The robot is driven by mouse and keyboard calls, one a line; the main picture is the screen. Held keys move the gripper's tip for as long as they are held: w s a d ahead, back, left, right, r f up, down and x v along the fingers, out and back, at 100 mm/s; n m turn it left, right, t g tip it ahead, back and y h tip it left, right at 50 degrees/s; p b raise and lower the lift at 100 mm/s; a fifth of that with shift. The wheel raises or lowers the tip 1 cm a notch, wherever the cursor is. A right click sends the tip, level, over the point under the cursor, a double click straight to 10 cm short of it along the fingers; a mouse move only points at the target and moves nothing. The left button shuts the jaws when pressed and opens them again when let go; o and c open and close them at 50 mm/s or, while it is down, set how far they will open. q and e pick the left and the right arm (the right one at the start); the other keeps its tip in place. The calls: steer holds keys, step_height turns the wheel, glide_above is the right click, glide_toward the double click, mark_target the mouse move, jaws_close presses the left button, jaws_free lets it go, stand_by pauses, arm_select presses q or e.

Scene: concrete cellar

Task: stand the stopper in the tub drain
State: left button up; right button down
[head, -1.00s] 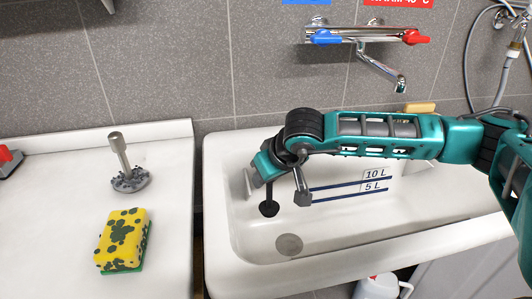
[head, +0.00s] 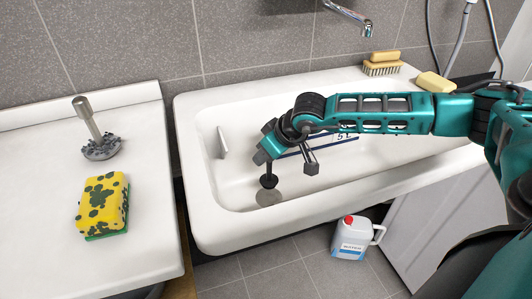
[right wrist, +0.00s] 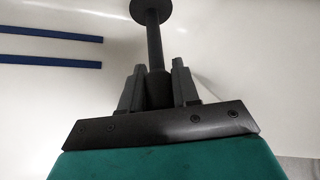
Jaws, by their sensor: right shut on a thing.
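My right gripper (head: 269,160) is low inside the white tub (head: 350,158), shut on the stem of a black stopper (head: 269,182). The stopper hangs disc down, stem roughly upright. In the right wrist view the two fingers (right wrist: 158,80) clasp the stem of the stopper (right wrist: 154,40), its round disc at the far end. The drain (head: 268,198) is a grey round patch on the tub floor, just in front of the disc in the head view. The disc appears slightly above the floor; the exact gap cannot be told. My left gripper is not in view.
A sponge (head: 102,205) and a metal-handled tool (head: 90,125) are on the left counter (head: 50,245). A pale flat piece (head: 222,142) stands at the tub's left end. A brush (head: 382,68) and soap (head: 435,82) sit on the rim. A jug (head: 352,240) is on the floor.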

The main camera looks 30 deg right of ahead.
mark_target(266, 179)
steer(key=shift+f+b, duration=1.25)
steer(key=shift+f, duration=0.3)
steer(key=shift+f+b, duration=0.7)
steer(key=shift+f, duration=0.1)
arm_select(q)
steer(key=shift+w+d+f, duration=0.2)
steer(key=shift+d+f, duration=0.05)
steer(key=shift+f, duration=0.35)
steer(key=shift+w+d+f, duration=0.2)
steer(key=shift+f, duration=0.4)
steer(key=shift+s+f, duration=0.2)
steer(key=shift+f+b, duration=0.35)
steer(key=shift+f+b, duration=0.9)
steer(key=shift+b, duration=0.05)
arm_select(e)
steer(key=shift+f, duration=1.1)
steer(key=shift+f, duration=0.1)
